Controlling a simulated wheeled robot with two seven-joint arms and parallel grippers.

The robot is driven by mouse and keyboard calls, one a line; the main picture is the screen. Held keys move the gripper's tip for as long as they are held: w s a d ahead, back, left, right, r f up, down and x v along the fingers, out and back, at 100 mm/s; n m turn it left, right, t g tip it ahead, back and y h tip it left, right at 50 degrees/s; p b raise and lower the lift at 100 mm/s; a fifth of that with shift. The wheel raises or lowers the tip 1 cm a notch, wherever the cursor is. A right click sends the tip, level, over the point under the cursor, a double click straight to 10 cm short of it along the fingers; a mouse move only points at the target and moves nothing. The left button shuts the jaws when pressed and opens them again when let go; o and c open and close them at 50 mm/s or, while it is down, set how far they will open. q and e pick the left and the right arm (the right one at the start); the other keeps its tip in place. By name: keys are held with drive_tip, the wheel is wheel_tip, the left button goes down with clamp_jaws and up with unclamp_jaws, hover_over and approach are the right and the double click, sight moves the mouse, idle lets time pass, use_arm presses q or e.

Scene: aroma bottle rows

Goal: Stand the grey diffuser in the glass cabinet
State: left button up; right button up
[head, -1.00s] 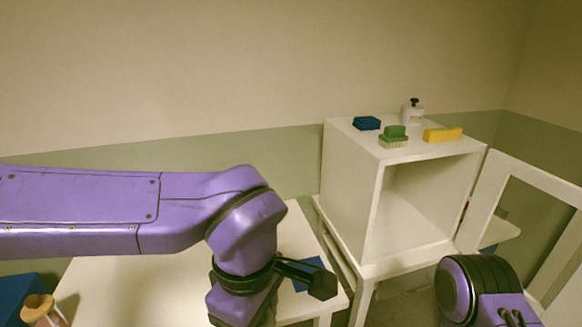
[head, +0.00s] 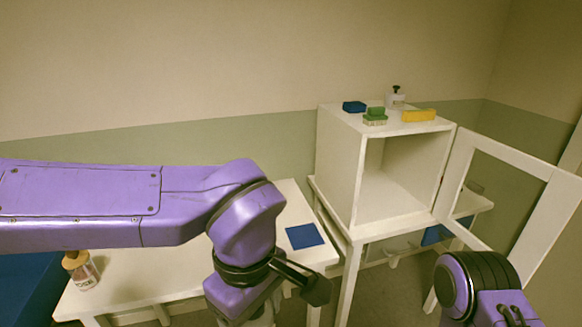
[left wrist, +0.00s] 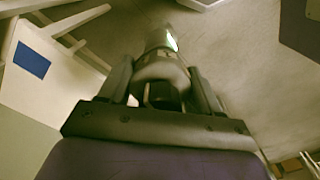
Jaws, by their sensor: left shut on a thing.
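The grey diffuser (left wrist: 158,66) is between the two dark fingers of my left gripper (left wrist: 161,82) in the left wrist view, with a bright glint near its far end. The gripper is shut on it and holds it over the floor. In the head view my purple left arm crosses from the left, and its fingers and the diffuser are out of sight below the frame. The white cabinet (head: 340,163) stands at the right with an empty-looking inside. Its framed glass door (head: 549,180) is swung open to the right. My right gripper is out of view.
A blue sponge (head: 354,106), green brush (head: 375,116), yellow block (head: 419,116) and white pump bottle (head: 395,97) are on the cabinet top. My left arm hides part of the table.

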use_arm(q)
drive_tip(key=shift+w+m, duration=0.5)
drive_tip(key=shift+w+a+m, duration=0.15)
drive_tip(key=shift+w+m, duration=0.45)
drive_tip(key=shift+m, duration=0.4)
drive_tip(key=w+a+f+m, duration=0.6)
drive_tip(key=w+a+m, duration=0.1)
drive_tip(key=w, duration=0.3)
drive_tip(key=w+a+f, duration=0.1)
drive_tip(key=a+f, duration=0.6)
drive_tip(key=f, duration=0.3)
drive_tip(key=shift+w+a+m, duration=0.25)
drive_tip(key=shift+a+m, duration=0.05)
